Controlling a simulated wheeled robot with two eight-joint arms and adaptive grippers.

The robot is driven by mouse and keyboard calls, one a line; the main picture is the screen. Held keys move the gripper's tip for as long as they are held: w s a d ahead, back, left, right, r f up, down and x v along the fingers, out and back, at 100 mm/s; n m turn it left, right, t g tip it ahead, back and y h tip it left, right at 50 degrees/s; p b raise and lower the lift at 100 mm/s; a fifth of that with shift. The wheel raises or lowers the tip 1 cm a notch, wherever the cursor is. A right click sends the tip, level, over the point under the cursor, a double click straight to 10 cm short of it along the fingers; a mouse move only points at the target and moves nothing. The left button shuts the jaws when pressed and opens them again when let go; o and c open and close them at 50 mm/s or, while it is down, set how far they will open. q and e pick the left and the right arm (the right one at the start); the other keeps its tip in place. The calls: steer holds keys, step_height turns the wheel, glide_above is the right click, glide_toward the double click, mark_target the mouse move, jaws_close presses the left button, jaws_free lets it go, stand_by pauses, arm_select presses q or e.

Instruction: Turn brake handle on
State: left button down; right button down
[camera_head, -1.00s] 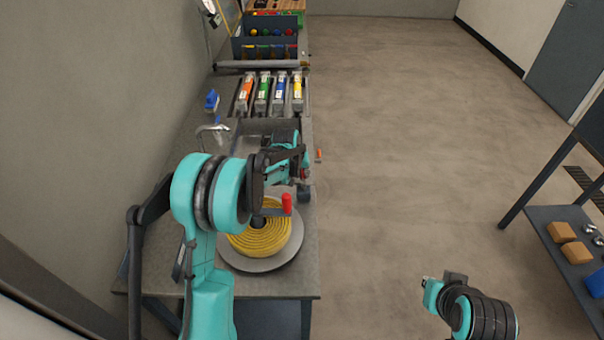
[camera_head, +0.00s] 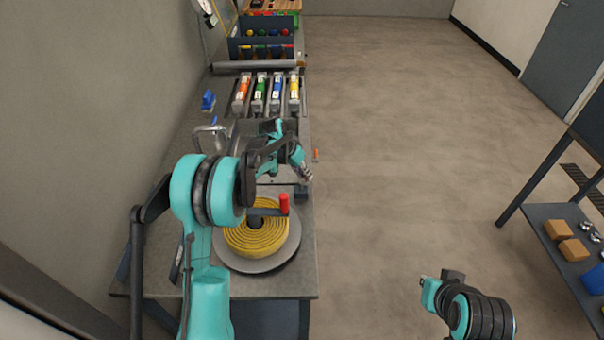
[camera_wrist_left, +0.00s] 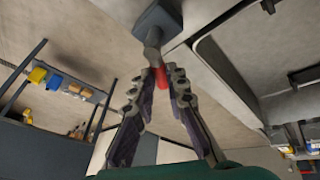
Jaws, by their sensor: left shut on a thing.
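The brake handle shows in the left wrist view as a short metal lever with a red grip (camera_wrist_left: 160,79), attached to a dark grey block (camera_wrist_left: 158,22). My left gripper (camera_wrist_left: 163,72) has its fingertips closed around the red grip. In the head view my left gripper (camera_head: 306,174) is at the right edge of the workbench, just above the dark block (camera_head: 302,192) beside the hose reel. Its fingers point down and to the right there, and they hide the red grip. My right arm shows at the lower right of the head view, but its fingers do not show.
A coiled yellow hose (camera_head: 256,237) lies on a round grey reel plate (camera_head: 232,262) with a red-knobbed crank (camera_head: 284,204). Behind the gripper are a sink with a tap (camera_head: 211,138) and several coloured cartridges. A shelf rack (camera_head: 545,222) stands at right. The floor between is clear.

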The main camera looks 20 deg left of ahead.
arm_select(q)
steer(key=m+g, duration=0.1)
steer(key=m, duration=0.1)
steer(key=d+m+g+h, duration=0.1)
steer(key=m, duration=0.2)
steer(key=shift+s+d+m, duration=0.1)
steer(key=shift+s+m, duration=0.1)
steer(key=shift+m, duration=0.1)
steer(key=m, duration=0.1)
steer(key=m+g, duration=0.1)
steer(key=m, duration=0.1)
steer(key=s+m+g, duration=0.1)
steer(key=m, duration=0.1)
steer(key=shift+d+h+p, duration=0.3)
steer(key=shift+d+p, duration=0.1)
steer(key=shift+m, duration=0.3)
steer(key=c, duration=1.5)
jaws_free()
steer(key=v, duration=1.2)
steer(key=shift+w, duration=0.2)
